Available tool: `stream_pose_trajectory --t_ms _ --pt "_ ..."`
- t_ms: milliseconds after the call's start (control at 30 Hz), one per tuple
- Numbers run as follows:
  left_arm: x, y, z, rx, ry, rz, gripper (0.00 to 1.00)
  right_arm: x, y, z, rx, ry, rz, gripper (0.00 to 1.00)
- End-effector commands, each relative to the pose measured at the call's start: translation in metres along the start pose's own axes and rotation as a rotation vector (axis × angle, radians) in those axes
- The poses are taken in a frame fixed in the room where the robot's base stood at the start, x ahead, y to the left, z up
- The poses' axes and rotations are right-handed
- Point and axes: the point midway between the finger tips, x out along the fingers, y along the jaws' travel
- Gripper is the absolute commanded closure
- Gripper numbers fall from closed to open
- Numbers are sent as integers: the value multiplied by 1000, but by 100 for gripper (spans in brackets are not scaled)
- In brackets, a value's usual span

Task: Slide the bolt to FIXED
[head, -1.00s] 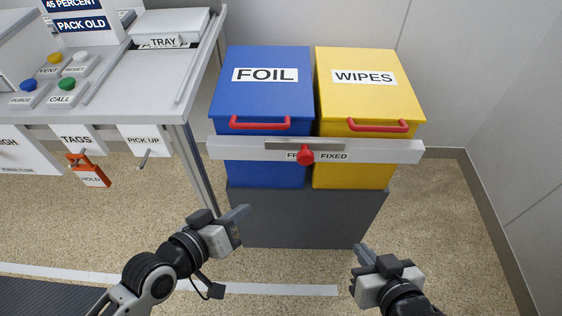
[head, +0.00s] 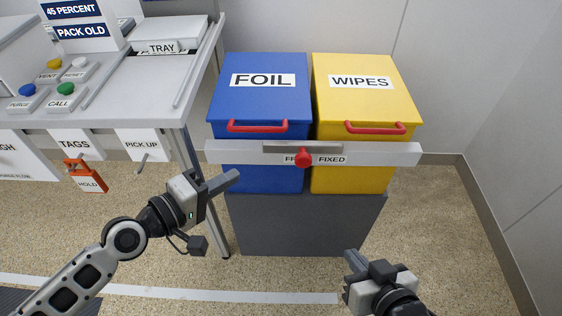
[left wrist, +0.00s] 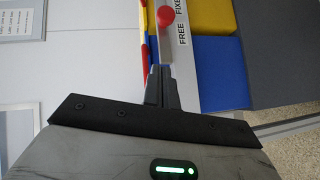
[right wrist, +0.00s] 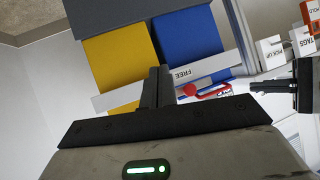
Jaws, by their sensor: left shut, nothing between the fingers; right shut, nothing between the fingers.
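The bolt's round red knob (head: 303,158) sits on a pale bar (head: 235,153) across the fronts of a blue FOIL bin (head: 262,100) and a yellow WIPES bin (head: 365,104). It stands between the words FREE and FIXED, hiding the end of FREE. My left gripper (head: 234,178) is shut and empty, below and left of the knob, apart from it. In the left wrist view the knob (left wrist: 165,16) shows beyond the shut fingertips (left wrist: 160,70). My right gripper (head: 352,256) is shut and empty, low and right of the knob.
Red handles (head: 257,126) stand out above the bar on both bins. A dark grey base (head: 310,225) is under the bins. A white worktable (head: 130,95) with buttons and hanging tags is at left. Floor is clear in front and at right.

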Motion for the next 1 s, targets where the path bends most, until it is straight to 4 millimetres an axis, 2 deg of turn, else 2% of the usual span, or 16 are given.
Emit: stream_pose_trajectory --t_ms 267,500,700,1000 --pt "52 3 0 -2 0 4 100 -1 1 1 -10 -15 8 100" --pt "100 2 4 -2 -3 1 100 0 2 -6 -15 -4 8 100" --pt "116 1 23 1 -1 -1 100 -2 1 -8 -21 -7 11 100" --pt "122 0 29 2 0 -1 100 -1 2 -2 -25 -22 12 100"
